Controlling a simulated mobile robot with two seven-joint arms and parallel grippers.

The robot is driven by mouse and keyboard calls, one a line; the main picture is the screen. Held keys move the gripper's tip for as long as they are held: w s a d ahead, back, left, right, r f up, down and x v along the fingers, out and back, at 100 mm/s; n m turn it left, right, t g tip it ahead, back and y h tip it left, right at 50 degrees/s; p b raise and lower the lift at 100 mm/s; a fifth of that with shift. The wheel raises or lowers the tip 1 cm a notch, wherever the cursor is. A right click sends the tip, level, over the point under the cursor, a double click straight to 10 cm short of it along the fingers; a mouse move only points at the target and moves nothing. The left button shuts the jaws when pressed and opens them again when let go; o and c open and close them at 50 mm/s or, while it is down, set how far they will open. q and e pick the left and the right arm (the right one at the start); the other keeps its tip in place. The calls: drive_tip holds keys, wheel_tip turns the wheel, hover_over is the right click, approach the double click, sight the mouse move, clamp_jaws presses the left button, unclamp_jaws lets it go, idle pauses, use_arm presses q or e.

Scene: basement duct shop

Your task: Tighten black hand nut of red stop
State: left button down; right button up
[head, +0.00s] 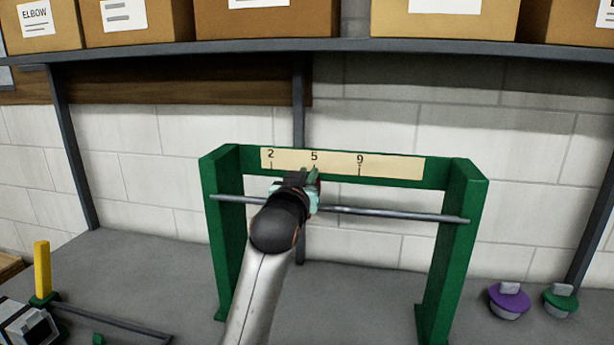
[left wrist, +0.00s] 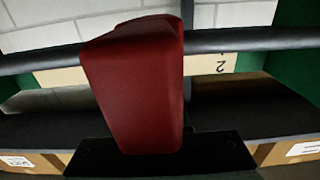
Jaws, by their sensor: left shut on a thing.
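The green stand (head: 453,255) carries a horizontal metal rod (head: 400,214) under a pale scale marked 2, 5 and 9 (head: 395,166). My left gripper (head: 311,184) is at the rod, just below the 5 mark, and is shut. In the left wrist view the red stop (left wrist: 135,90) fills the middle, close to the camera, and the rod (left wrist: 240,39) shows on both sides of it. In the head view the gripper hides most of the stop. The black hand nut cannot be made out in either view. My right gripper is not in view.
A purple-topped knob (head: 509,300) and a green-topped one (head: 560,301) stand on the grey bench to the right. A yellow upright piece (head: 42,270) stands at left. A shelf (head: 340,46) with cardboard boxes runs above the stand.

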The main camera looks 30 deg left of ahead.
use_arm(q)
drive_tip(key=m+h, duration=0.2)
drive_tip(key=h, duration=0.1)
drive_tip(key=m+h, duration=0.1)
drive_tip(key=h, duration=0.1)
drive_tip(key=shift+d+f+t, duration=0.1)
drive_tip(key=shift+d+t, duration=0.2)
drive_tip(key=shift+d, duration=0.05)
drive_tip(key=m+h, duration=0.1)
drive_tip(key=h, duration=0.1)
drive_tip(key=m+h, duration=0.1)
drive_tip(key=shift+d+m+h+b, duration=0.3)
drive_tip(key=shift+m+h, duration=0.1)
drive_tip(key=shift+s+d+m+g+h+b, duration=0.3)
drive_tip(key=shift+m+g+h+b, duration=0.45)
drive_tip(key=shift+m+g+h, duration=0.95)
drive_tip(key=shift+s+d+m+g+h+b, duration=0.15)
drive_tip(key=shift+d+m+g+h+b, duration=0.4)
drive_tip(key=shift+m+g+h, duration=1.15)
drive_tip(key=shift+s+d+m+g+h+b, duration=0.25)
drive_tip(key=shift+m+g+h+b, duration=0.75)
drive_tip(key=shift+h, duration=1.2)
drive_tip(key=c, duration=0.9)
unclamp_jaws()
